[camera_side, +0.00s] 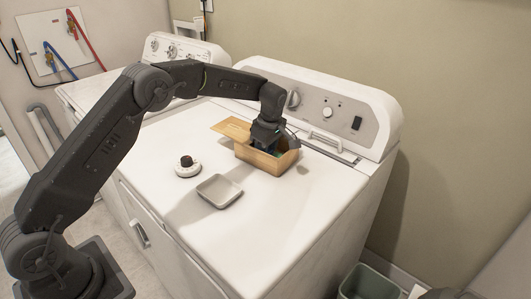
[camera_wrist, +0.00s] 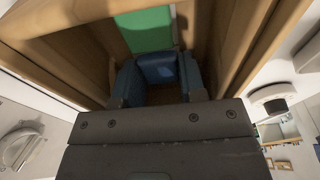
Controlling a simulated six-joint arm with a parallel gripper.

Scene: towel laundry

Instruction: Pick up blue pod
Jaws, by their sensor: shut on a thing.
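The blue pod (camera_wrist: 157,68) is inside the wooden box, seen between the two fingers of my gripper (camera_wrist: 158,84) in the wrist view. My gripper is shut on it. A green piece (camera_wrist: 148,30) lies just beyond the pod in the same box. In the side view, my gripper (camera_side: 268,134) points down into the open wooden box (camera_side: 262,160) on the washer top. The box walls and my gripper hide the fingertips and the blue pod there.
The box's lid (camera_side: 230,127) is open to the left. A small grey tray (camera_side: 219,191) and a round white piece with a black knob (camera_side: 187,166) stand in front and left. The washer's control panel (camera_side: 320,106) rises behind. The front right of the washer top is clear.

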